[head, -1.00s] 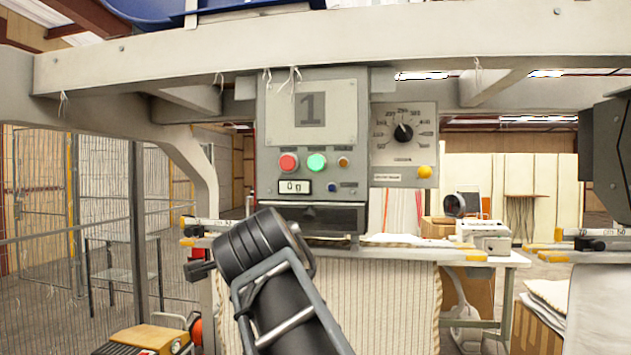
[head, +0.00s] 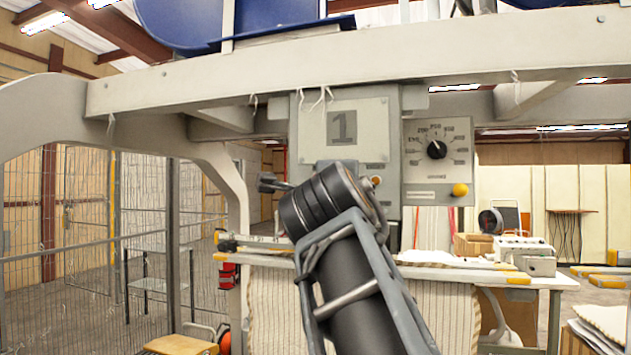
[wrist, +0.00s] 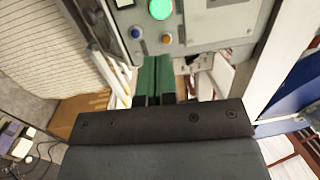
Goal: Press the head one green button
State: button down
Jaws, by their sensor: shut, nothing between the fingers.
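The head one panel carries a plate marked 1 (head: 343,127). The green button (wrist: 160,9) shows bright at the top edge of the wrist view. My gripper (wrist: 155,62) shows there as two green fingers, shut together and empty. Their tips appear below the green button in the picture, near the orange button (wrist: 167,38) and the blue button (wrist: 136,32). I cannot tell how far they are from the panel. My gripper's fingers are hidden in the head view.
A dial box (head: 436,150) with a yellow knob is right of the panel. A pale beam (head: 450,75) crosses above. A table (head: 545,283) with a white device stands right. A mesh fence (head: 80,225) is left. Striped fabric (head: 270,310) hangs below.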

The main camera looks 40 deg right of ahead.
jog(key=p+x, duration=0.6)
jog(key=x, duration=0.6)
jog(key=shift+w+d+p, duration=0.2)
jog(key=shift+d+p, duration=0.05)
jog(key=shift+p, duration=0.1)
